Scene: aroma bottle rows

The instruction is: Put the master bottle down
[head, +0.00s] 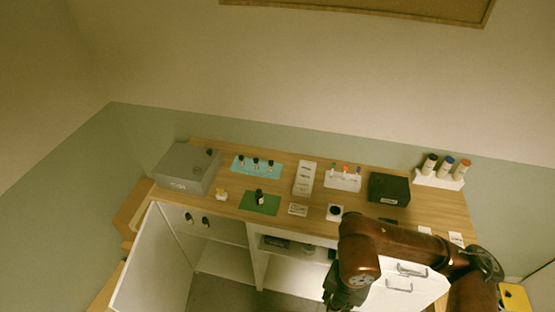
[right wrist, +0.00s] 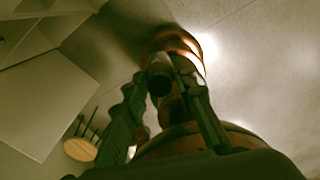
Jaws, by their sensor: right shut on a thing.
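My right gripper (head: 340,296) hangs low at the bottom of the head view, in front of the white cabinet and below the tabletop. In the right wrist view its fingers (right wrist: 163,100) are shut on a small dark, round-ended thing (right wrist: 160,82) that looks like a bottle. Its label is not visible, so I cannot tell whether it is the master bottle. In the head view a dark bottle (head: 259,197) stands upright on the green mat (head: 272,207), apart from my gripper. My left gripper is not in view.
The wooden table (head: 225,205) holds a grey box (head: 185,168), a blue mat (head: 237,161) with small bottles, a white tray (head: 304,178), a rack (head: 342,181) of coloured-top vials, a black box (head: 389,188) and a stand (head: 440,181) with 3 larger bottles. A white cabinet door (head: 150,265) stands open.

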